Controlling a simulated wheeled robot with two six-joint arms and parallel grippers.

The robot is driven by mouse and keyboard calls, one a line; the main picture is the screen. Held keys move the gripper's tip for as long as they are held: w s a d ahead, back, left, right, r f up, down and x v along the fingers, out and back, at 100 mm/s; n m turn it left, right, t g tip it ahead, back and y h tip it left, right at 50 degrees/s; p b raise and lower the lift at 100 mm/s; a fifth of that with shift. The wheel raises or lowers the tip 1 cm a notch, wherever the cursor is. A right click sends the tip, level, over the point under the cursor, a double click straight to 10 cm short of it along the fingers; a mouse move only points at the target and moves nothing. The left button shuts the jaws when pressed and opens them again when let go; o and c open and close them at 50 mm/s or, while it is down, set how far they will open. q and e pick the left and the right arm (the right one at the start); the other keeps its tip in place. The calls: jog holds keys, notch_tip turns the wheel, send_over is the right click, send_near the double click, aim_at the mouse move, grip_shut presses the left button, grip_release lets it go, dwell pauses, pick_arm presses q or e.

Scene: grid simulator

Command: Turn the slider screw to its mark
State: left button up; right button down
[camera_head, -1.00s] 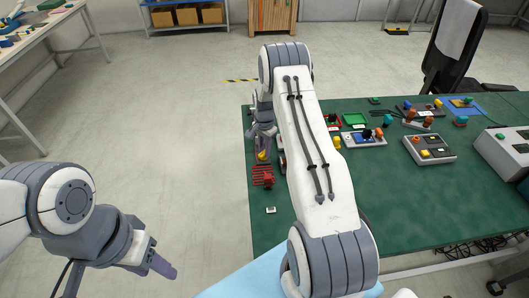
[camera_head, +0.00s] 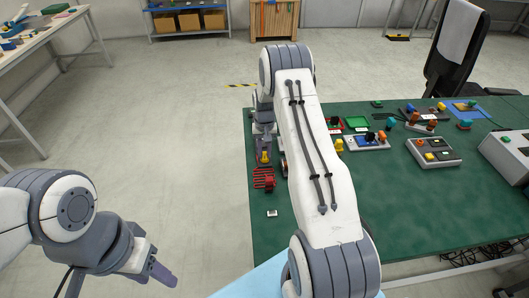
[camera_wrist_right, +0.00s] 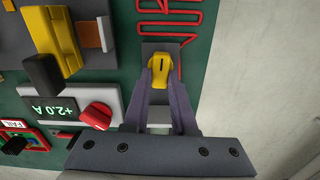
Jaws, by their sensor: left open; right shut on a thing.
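In the right wrist view a yellow knob with a dark slot (camera_wrist_right: 160,70) stands on a dark grey strip, which I take to be the slider screw. My right gripper (camera_wrist_right: 161,84) has its two purple fingers closed on the sides of the knob. In the head view the yellow knob (camera_head: 264,157) shows small at the table's left side, below my right gripper (camera_head: 263,146). No mark can be made out. My left gripper (camera_head: 158,272) is open and empty, over the floor left of the table.
A red coiled piece (camera_head: 263,179) lies just in front of the knob. Beside the knob are a readout showing +2.0 (camera_wrist_right: 54,109), a red dial (camera_wrist_right: 96,115) and a yellow lever (camera_wrist_right: 52,40). Several control boxes stand further right on the green table (camera_head: 400,200).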

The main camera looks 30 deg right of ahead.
aim_at(264, 153)
jog(key=shift+w+r, duration=0.15)
dwell(0.4)
jog(key=c, duration=0.7)
grip_release()
notch_tip(264, 153, up, 10)
jog(key=shift+r+b, duration=0.15)
jog(key=shift+b, duration=0.55)
jog(key=shift+a, duration=0.1)
